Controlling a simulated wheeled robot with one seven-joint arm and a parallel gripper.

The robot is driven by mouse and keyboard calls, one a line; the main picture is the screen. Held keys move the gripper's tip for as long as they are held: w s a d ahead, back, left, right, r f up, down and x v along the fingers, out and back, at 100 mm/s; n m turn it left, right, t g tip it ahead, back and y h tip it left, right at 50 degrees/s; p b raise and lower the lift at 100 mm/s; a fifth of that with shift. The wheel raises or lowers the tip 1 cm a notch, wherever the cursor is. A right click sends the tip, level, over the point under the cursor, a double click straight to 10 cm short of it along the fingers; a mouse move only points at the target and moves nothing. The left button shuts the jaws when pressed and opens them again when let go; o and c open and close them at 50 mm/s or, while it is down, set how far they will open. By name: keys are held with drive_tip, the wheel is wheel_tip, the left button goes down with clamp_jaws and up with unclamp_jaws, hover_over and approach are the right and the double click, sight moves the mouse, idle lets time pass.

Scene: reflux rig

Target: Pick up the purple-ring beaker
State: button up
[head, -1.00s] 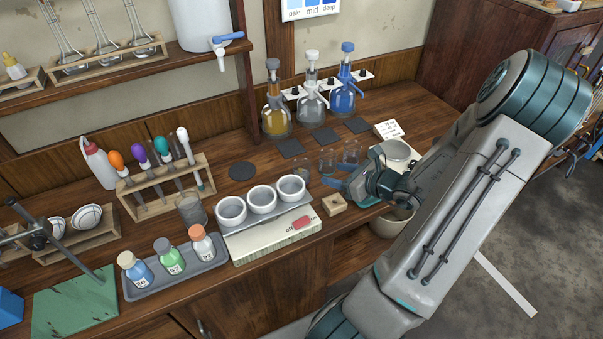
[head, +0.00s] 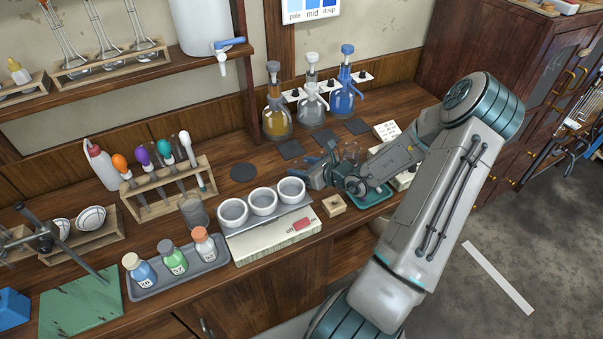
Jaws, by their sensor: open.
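The small clear glass beakers stand behind the hot plate, and my gripper covers most of them. One glass beaker (head: 350,152) shows just behind my gripper. I cannot make out a purple ring on any of them, so I cannot tell which one is the purple-ring beaker. My gripper (head: 312,172) is open, low over the bench at the beakers, pointing left. Whether a beaker stands between its fingers is hidden.
The white hot plate with three white bowls (head: 263,202) stands left of my gripper, and a small wooden block (head: 334,205) in front. A green tray (head: 372,197) lies under my arm. Bottles with pumps (head: 311,110) stand behind. A dark round mat (head: 243,172) lies clear.

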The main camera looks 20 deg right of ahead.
drive_tip(key=shift+w+a+f, duration=0.1)
drive_tip(key=shift+w, duration=0.15)
drive_tip(key=shift+c, duration=0.3)
drive_tip(key=c, duration=0.6)
drive_tip(key=shift+r+b, duration=0.35)
drive_tip(key=shift+r, duration=1.25)
drive_tip(key=s+d+r, duration=0.5)
drive_tip(key=d+r, duration=0.2)
drive_tip(key=d, duration=0.3)
drive_tip(key=shift+d+r+b, duration=0.25)
drive_tip(key=shift+r+b, duration=0.05)
drive_tip(key=shift+r, duration=0.05)
